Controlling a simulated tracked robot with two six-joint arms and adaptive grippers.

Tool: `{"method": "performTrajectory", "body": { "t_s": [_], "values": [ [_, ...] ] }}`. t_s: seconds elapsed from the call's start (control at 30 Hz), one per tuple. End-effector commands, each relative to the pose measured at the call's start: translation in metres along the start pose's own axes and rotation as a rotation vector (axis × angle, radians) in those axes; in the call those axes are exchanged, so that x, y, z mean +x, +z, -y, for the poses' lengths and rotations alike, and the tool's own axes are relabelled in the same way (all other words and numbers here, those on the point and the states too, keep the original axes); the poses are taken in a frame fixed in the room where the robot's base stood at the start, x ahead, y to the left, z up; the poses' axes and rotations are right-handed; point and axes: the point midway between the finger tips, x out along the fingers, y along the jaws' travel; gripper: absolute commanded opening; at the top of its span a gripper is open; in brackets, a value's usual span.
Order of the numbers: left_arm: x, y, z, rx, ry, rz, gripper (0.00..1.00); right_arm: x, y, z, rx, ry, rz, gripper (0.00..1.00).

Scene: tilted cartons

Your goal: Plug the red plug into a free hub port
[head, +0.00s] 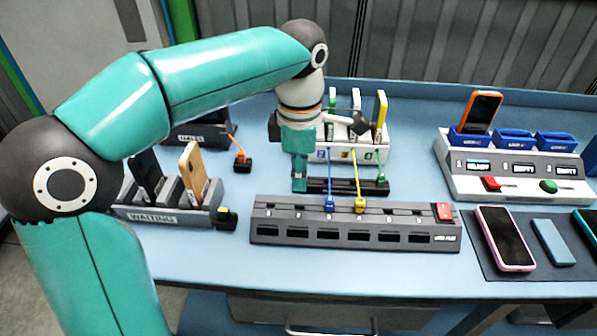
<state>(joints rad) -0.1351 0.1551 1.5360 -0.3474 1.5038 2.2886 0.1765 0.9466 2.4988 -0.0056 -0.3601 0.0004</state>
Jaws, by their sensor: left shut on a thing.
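My left gripper (299,184) points straight down at the left end of a dark plug rack (345,187), behind the hub. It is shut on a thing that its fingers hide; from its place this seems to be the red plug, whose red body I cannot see. The grey hub (285,214) lies in front, with a row of ports along it and a red block (444,211) at its right end. A blue plug (330,203) and a yellow plug (360,205) sit at its back edge. A green plug (382,180) is at the rack's right end. My right gripper is not in view.
A white cable box (345,154) with upright devices stands behind the rack. A waiting stand (165,216) with phones is at left, near an orange-cabled plug (242,162). A white console (510,178) and a dark mat (535,262) with phones are at right. Table front is clear.

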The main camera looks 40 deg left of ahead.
Motion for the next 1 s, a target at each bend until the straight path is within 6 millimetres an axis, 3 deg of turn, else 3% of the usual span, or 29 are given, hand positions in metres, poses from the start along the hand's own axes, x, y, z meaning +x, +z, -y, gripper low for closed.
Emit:
{"method": "performTrajectory", "body": {
  "t_s": [0.27,1.0],
  "values": [
    [0.007,0.000,0.000,0.000,0.000,0.000,0.00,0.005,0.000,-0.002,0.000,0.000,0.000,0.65],
    [0.050,0.000,0.000,-0.001,0.000,0.000,0.00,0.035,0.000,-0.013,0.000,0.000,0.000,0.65]
  ]
}}
